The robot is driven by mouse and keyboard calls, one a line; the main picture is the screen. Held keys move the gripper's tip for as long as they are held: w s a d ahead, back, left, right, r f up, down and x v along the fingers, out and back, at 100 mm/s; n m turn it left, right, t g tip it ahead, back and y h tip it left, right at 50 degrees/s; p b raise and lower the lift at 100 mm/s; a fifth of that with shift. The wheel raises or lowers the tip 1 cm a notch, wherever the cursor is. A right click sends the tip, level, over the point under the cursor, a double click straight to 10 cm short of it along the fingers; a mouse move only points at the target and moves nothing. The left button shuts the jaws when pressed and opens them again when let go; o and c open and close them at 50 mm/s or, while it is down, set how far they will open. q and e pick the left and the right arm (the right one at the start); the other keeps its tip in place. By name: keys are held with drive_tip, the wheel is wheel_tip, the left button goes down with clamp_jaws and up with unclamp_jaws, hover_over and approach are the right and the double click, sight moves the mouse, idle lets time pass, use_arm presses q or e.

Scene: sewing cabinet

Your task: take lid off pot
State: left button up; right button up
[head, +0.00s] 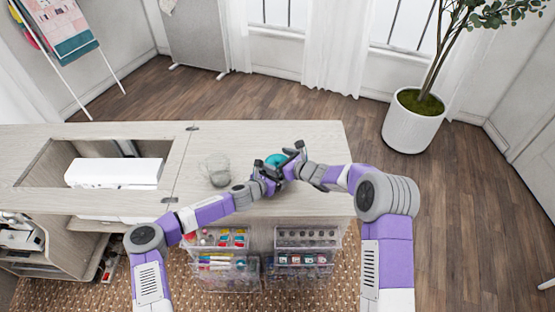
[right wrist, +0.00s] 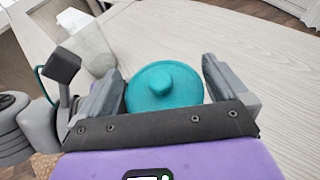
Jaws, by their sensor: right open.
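The teal pot shows in the head view only as a small patch of teal (head: 276,159) between my grippers; its body is mostly hidden. In the right wrist view, its round teal lid (right wrist: 165,98) with a knob (right wrist: 158,78) on top sits between the fingers of my right gripper (right wrist: 160,85). That gripper (head: 296,158) is open, with one finger at either side of the lid and visible gaps. My left gripper (head: 266,174) is close by on the left side of the pot. Its jaw opening is unclear, and part of it shows at the left of the wrist view.
A clear glass mug (head: 218,171) stands on the cabinet top left of the pot. A white machine (head: 115,173) sits in the recess further left. Clear bins (head: 230,275) of supplies are below the front edge. The tabletop behind the pot (head: 255,138) is bare.

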drive_tip(key=shift+w+a+f, duration=0.1)
drive_tip(key=shift+w+a, duration=0.05)
drive_tip(key=c, duration=0.9)
drive_tip(key=shift+c, duration=0.4)
clamp_jaws()
drive_tip(key=shift+f, duration=0.1)
drive_tip(key=shift+f, duration=0.1)
use_arm(q)
drive_tip(key=shift+w+a, duration=0.1)
drive_tip(key=shift+a, duration=0.1)
use_arm(e)
drive_tip(key=shift+r, duration=0.3)
